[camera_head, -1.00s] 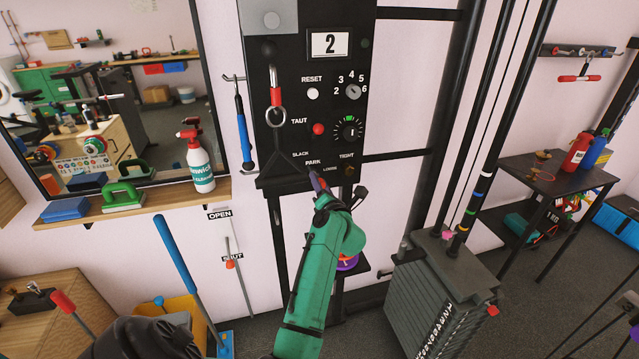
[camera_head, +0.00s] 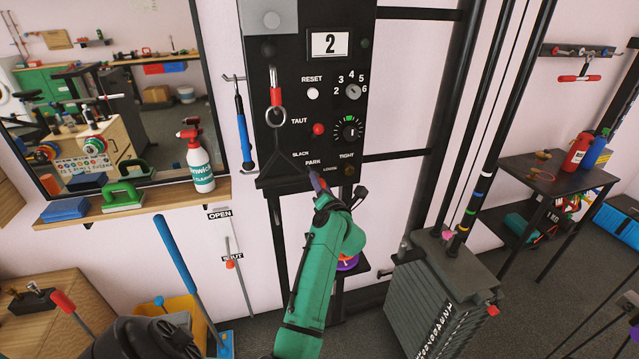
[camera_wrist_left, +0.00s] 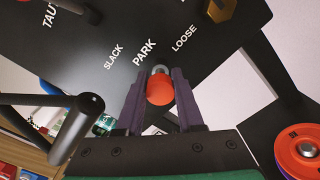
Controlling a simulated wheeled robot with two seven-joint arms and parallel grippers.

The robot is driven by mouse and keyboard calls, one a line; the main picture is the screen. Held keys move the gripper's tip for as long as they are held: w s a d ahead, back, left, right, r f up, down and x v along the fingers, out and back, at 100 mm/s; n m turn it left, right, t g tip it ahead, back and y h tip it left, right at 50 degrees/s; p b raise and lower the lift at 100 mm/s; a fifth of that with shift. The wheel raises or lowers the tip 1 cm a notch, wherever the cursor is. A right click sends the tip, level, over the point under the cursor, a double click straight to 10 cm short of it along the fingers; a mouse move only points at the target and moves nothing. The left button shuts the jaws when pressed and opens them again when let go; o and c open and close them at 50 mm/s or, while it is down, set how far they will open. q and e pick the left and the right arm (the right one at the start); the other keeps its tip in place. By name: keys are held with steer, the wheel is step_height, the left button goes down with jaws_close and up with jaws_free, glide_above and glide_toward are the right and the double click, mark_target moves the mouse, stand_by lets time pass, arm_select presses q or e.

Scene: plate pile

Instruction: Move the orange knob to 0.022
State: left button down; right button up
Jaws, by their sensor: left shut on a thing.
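My left gripper (camera_head: 317,184) is at the underside of the black control panel (camera_head: 285,110), just below the PARK label. In the left wrist view its two dark fingers (camera_wrist_left: 160,100) are shut on an orange-red ball knob (camera_wrist_left: 160,92). The knob sits on a short metal stem near PARK, between the SLACK and LOOSE labels. In the head view the fingers hide this knob. Another small orange knob (camera_head: 229,264) is on a thin wall rod between the OPEN and SHUT labels, apart from the gripper. My right gripper is not in view.
The panel carries a red button (camera_head: 319,129), a white reset button (camera_head: 313,94), a dial (camera_head: 348,129) and a display (camera_head: 330,43) reading 2. A weight stack (camera_head: 440,290) stands to the right. A shelf (camera_head: 140,200) with a spray bottle (camera_head: 199,165) is to the left.

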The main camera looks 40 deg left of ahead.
arm_select(q)
steer(key=shift+a, duration=0.1)
steer(key=shift+p+x, duration=0.3)
steer(key=shift+x, duration=0.85)
steer(key=c, duration=0.8)
jaws_free()
steer(key=shift+r, duration=0.15)
steer(key=shift+c, duration=0.2)
steer(key=o, duration=0.3)
steer(key=shift+w+a+f, duration=0.1)
steer(key=shift+f, duration=0.1)
